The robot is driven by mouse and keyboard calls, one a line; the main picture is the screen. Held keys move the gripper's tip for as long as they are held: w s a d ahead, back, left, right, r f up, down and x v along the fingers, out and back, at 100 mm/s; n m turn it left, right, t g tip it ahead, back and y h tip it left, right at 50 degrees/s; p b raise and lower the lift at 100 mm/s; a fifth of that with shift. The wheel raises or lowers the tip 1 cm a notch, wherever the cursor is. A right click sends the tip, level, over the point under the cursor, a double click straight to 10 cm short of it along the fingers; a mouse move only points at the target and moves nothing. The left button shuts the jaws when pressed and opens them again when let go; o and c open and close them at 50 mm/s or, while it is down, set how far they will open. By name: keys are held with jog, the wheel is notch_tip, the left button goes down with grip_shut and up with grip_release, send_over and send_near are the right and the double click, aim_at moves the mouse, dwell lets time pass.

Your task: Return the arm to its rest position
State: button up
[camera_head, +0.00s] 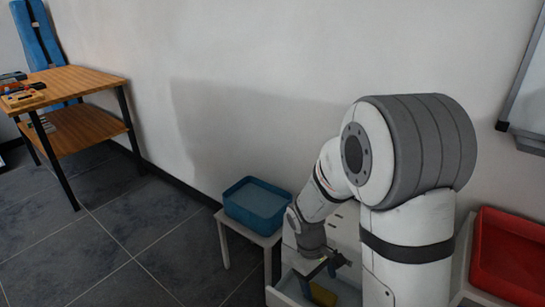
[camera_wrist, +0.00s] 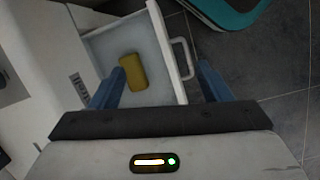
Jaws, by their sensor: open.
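My gripper (camera_head: 328,268) hangs low at the end of my bent arm, over an open white drawer (camera_head: 283,299) in the head view. In the wrist view its two blue fingers are spread wide apart, and my gripper (camera_wrist: 160,84) holds nothing between them. A yellow block-like object (camera_wrist: 133,72) lies in the drawer (camera_wrist: 107,43), below and apart from the fingers. It also shows in the head view as a yellow patch (camera_head: 323,294), partly hidden by the gripper.
The drawer's handle (camera_wrist: 184,58) sticks out on its front. A blue bin (camera_head: 257,204) stands on a small white table left of my arm. A red tray (camera_head: 508,256) is at the right. A wooden table (camera_head: 82,80) with instruments stands far left. Tiled floor between is clear.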

jog(key=s+d+r+m+t+y+p, duration=0.1)
jog(key=r+p, duration=0.5)
jog(key=r, duration=0.6)
jog(key=s+d+r+m+t+p, duration=0.1)
jog(key=s+r+m+p, duration=0.3)
jog(key=r, duration=0.8)
jog(key=s+d+r+m+t+y+p, duration=0.1)
jog(key=s+r+p, duration=0.5)
jog(key=r, duration=0.6)
jog(key=shift+s+r+m+t+y+p, duration=0.15)
jog(key=shift+m+t+y+p, duration=0.15)
jog(key=shift+m+t+p, duration=0.55)
jog(key=shift+d, duration=0.15)
jog(key=shift+c, duration=0.5)
